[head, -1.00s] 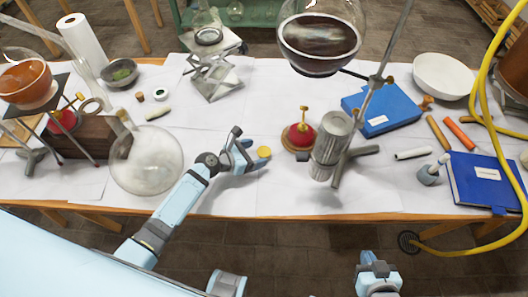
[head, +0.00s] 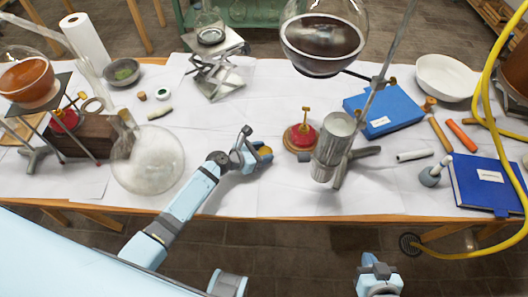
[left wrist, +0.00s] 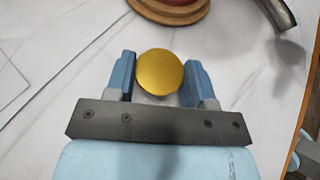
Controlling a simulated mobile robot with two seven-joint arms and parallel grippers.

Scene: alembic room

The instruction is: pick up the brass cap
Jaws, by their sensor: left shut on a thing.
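The brass cap (head: 265,151) is a small round golden disc on the white-covered table, left of the red burner. In the left wrist view the brass cap (left wrist: 160,72) sits between the two blue fingers. My left gripper (head: 257,150) is shut on it, with a finger at each side, and partly hides it in the head view. I cannot tell whether the cap is clear of the table. My right gripper (head: 378,270) shows at the bottom edge, away from the table; its jaws are not clear.
A red burner (head: 301,137) with a brass top and a metal cylinder (head: 333,146) on a stand are just right of the cap. A large glass flask (head: 148,160) lies left of my left arm. The cloth in front of the cap is bare.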

